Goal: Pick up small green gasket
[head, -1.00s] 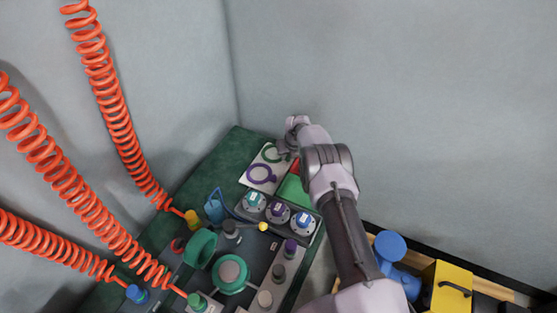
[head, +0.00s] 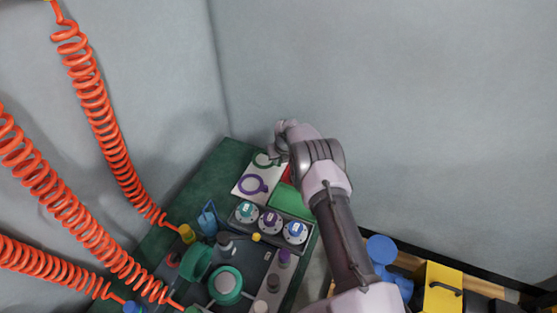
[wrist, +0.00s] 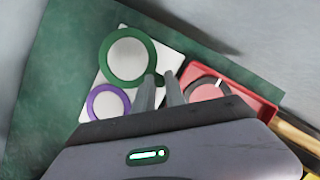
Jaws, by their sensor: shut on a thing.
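The green gasket (wrist: 151,52) is a flat ring with a small tab, over a white plate (wrist: 88,110) in the wrist view. My gripper (wrist: 159,77) is shut on its tab, at the ring's lower right. I cannot tell whether the ring is lifted off the plate. In the head view the green gasket (head: 259,164) shows partly, beside my gripper (head: 274,153), which hides the rest.
A purple ring (wrist: 92,99) lies on the same plate, close to the green one. A red tray (wrist: 264,107) with a round pink part stands just right. A panel of knobs (head: 270,219) and orange coiled hoses (head: 95,95) are nearer and left. A grey wall rises behind.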

